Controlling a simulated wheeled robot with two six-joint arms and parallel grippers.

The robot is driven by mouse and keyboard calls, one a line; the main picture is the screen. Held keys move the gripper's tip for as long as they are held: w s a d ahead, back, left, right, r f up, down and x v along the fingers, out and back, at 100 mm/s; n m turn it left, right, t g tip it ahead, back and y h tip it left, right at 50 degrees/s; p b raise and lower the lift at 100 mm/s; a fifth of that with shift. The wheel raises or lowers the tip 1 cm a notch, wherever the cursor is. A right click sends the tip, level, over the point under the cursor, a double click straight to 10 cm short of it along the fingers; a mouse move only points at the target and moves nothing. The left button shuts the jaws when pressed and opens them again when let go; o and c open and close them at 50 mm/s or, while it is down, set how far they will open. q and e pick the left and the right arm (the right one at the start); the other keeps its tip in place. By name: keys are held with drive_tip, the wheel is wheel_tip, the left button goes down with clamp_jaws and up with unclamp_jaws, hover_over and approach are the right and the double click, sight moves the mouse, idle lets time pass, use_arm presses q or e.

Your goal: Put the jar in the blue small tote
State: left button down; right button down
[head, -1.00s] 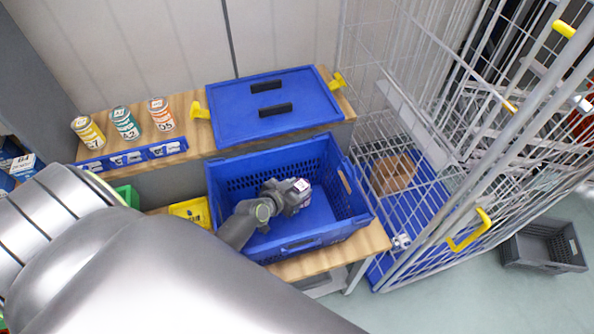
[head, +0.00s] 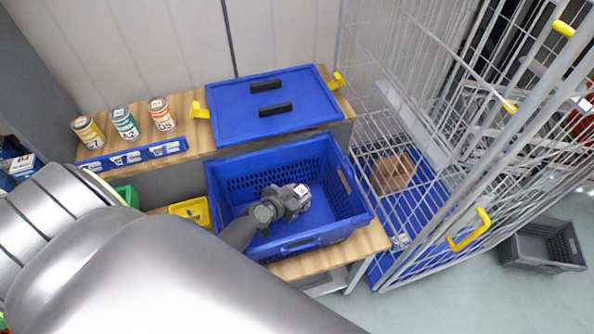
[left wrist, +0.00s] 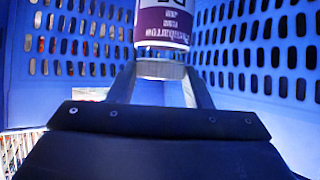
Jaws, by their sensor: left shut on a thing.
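The blue small tote (head: 345,205) is an open crate with slotted walls on the wooden shelf. My left gripper (head: 293,197) reaches into it from the front left. In the left wrist view my left gripper (left wrist: 160,85) is shut on the jar (left wrist: 163,25), which has a purple and white label. The jar is seen close up between the fingers, with the tote's blue slotted walls around it. In the head view only the jar's whitish end (head: 302,190) shows beyond the fingers. Whether the jar touches the tote's floor cannot be told. My right gripper is not in view.
A blue lid (head: 285,105) with black handles lies on the upper shelf behind the tote. Several cans, including an orange-white one (head: 161,113), stand to its left. A yellow bin (head: 190,210) is left of the tote. A wire cage (head: 440,150) stands close on the right.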

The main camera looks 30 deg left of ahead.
use_arm(q)
drive_tip(key=shift+f+b, duration=0.35)
drive_tip(key=shift+r, duration=0.1)
drive_tip(key=c, duration=0.7)
unclamp_jaws()
drive_tip(key=shift+s, duration=0.1)
